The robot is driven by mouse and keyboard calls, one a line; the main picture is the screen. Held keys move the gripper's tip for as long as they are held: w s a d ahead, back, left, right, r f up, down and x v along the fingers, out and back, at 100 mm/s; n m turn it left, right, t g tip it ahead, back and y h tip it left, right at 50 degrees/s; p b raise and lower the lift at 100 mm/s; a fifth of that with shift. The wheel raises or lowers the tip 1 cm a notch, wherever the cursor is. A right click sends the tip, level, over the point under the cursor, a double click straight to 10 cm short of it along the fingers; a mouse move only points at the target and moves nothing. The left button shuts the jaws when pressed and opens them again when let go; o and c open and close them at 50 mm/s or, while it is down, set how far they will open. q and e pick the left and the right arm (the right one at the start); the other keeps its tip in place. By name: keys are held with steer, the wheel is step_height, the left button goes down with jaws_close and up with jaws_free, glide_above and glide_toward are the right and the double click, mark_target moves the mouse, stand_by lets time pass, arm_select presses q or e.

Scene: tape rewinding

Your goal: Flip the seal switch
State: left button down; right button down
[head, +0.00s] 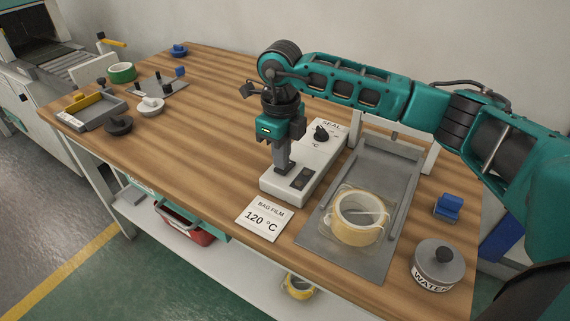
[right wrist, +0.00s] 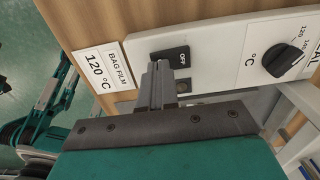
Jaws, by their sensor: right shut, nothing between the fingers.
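The white seal control box (head: 273,186) lies on the wooden table and bears a black dial (head: 321,132) under the word SEAL. Its dark seal switch (head: 301,179) is near the front end. In the right wrist view the switch (right wrist: 176,54) reads OFF, with a small dark square indicator beside it. My right gripper (head: 282,172) points down over the box, just left of the switch. Its shut, empty fingers (right wrist: 158,67) are at the switch's edge in the right wrist view; I cannot tell whether they touch it. My left gripper is out of view.
A BAG FILM 120 °C card (head: 264,218) lies before the box. To the right, a grey tray (head: 375,157) holds a bagged tape roll (head: 360,217). A blue block (head: 448,207) and a WATER pot (head: 437,267) stand near the right edge. The table's left middle is clear.

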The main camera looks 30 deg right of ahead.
steer(key=shift+f+b, duration=0.35)
steer(key=shift+f, duration=0.2)
steer(key=shift+r, duration=0.1)
steer(key=shift+r+p, duration=2.6)
steer(key=shift+r, duration=0.9)
steer(key=shift+f, duration=0.1)
